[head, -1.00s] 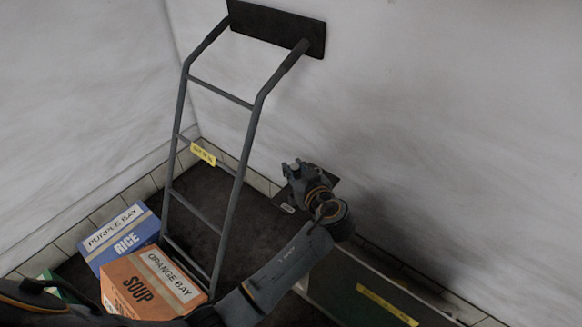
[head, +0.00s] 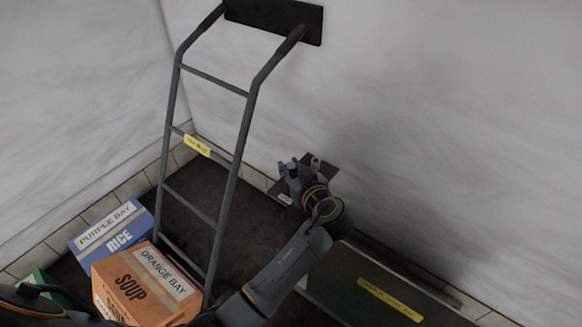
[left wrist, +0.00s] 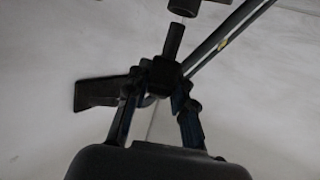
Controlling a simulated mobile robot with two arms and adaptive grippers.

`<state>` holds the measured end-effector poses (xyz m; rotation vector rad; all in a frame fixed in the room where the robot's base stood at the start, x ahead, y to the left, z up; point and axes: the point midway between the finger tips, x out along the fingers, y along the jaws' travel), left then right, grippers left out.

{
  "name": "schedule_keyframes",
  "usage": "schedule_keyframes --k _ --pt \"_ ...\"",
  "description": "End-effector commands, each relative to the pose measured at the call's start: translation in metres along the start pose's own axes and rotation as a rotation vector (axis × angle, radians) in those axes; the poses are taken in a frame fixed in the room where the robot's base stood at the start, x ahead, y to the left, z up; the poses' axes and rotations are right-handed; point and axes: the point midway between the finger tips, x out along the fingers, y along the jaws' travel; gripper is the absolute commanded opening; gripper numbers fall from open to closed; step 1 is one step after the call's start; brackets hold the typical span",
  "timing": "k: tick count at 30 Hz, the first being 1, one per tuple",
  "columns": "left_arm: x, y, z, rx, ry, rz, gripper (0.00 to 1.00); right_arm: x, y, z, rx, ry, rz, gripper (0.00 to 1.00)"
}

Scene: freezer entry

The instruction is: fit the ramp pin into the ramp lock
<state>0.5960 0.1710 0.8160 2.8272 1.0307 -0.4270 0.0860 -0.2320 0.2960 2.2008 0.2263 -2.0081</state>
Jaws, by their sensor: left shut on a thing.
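My left gripper (head: 298,172) is near the wall in the head view. In the left wrist view its two fingers (left wrist: 162,98) are shut on the dark ramp pin (left wrist: 173,42), a short shaft on a block. The pin's shaft points up in that picture. A dark round socket, seemingly the ramp lock (left wrist: 184,7), shows at the top edge, with a small gap between it and the pin's tip. In the head view a dark plate (head: 326,179) is on or by the wall beside the gripper. The pin is hard to make out there. My right gripper is out of view.
A grey hand truck (head: 231,180) with a yellow tag leans against the wall on the left. A blue rice box (head: 120,238) and an orange soup box (head: 118,288) stand at its foot. A dark green panel (head: 345,283) with a yellow label is at lower right.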

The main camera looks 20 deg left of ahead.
Motion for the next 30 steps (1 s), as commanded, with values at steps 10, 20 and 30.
schedule_keyframes --k 10,20,30 --pt "-0.0001 0.0001 -0.0003 0.0 0.0 0.0 0.0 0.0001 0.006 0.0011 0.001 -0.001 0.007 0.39" --pt "-0.0001 0.0001 -0.0005 0.0 0.001 0.0 0.0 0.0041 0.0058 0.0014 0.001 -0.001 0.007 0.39" --pt "-0.0001 0.0001 -0.0003 0.0 0.0 0.0 0.0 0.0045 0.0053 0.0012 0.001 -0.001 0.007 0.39"
